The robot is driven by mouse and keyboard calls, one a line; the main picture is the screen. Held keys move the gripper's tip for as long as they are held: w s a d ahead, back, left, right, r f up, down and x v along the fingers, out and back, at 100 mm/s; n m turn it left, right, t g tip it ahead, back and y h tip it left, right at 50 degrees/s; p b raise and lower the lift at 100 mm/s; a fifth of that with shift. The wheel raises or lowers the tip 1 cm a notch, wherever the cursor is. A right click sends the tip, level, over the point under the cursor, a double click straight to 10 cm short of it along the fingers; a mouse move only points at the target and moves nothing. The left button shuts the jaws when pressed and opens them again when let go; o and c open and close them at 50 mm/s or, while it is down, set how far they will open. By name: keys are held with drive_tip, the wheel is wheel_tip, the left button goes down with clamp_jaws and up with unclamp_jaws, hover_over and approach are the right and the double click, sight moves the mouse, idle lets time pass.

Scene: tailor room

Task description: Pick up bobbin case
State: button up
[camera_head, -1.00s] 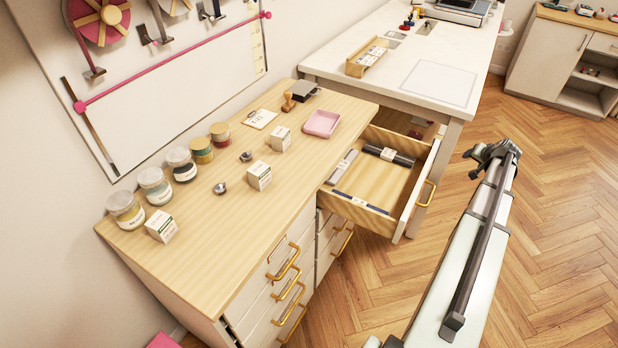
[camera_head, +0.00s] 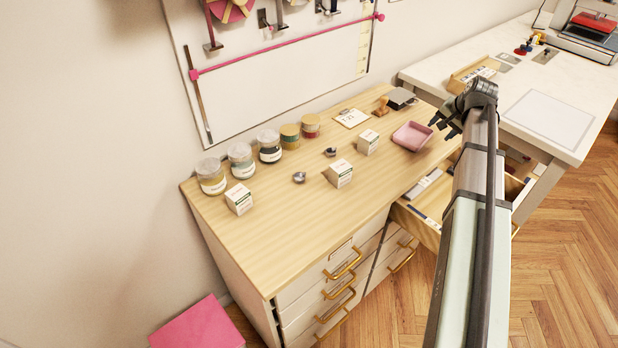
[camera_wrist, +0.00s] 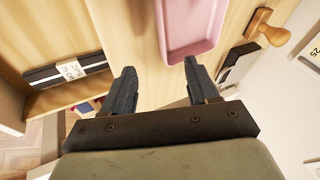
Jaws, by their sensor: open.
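Two small silvery metal pieces that look like bobbin cases lie on the wooden cabinet top: one nearer (camera_head: 299,177) and one farther back (camera_head: 330,152). I cannot tell them apart in detail at this size. My gripper (camera_head: 447,118) is above the right end of the cabinet, near the pink tray (camera_head: 412,136) and well to the right of both metal pieces. In the wrist view my gripper (camera_wrist: 160,66) is open, with nothing between its fingers. The pink tray (camera_wrist: 190,35) shows just beyond the fingertips there. Neither metal piece is in the wrist view.
Small white boxes (camera_head: 340,174) stand close to the metal pieces. A row of jars (camera_head: 241,160) lines the wall side. A wooden stamp (camera_head: 382,107) and a tag card (camera_head: 351,118) lie behind. The open drawer (camera_head: 421,228) is partly hidden below my arm.

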drive_tip(key=s+a+r+g, duration=0.1)
drive_tip(key=a, duration=0.6)
drive_tip(key=s+a+r+g, duration=0.1)
drive_tip(key=s+a+r, duration=0.1)
drive_tip(key=a, duration=0.6)
drive_tip(key=s+a+r+g, duration=0.1)
drive_tip(key=s+a, duration=0.1)
drive_tip(key=a, duration=0.6)
drive_tip(key=shift+r, duration=0.2)
drive_tip(key=s+a+r+g, duration=0.1)
drive_tip(key=s+a+r, duration=0.15)
drive_tip(key=a, duration=0.35)
drive_tip(key=s+a+r, duration=0.1)
drive_tip(key=s+a, duration=0.3)
drive_tip(key=a, duration=0.2)
drive_tip(key=g+h, duration=0.1)
approach(300, 173)
drive_tip(key=shift+w+a+f, duration=0.1)
drive_tip(key=shift+f, duration=2.2)
drive_tip(key=shift+w+a+f, duration=0.1)
drive_tip(key=shift+f, duration=2.2)
drive_tip(key=c, duration=1)
drive_tip(key=shift+r, duration=0.1)
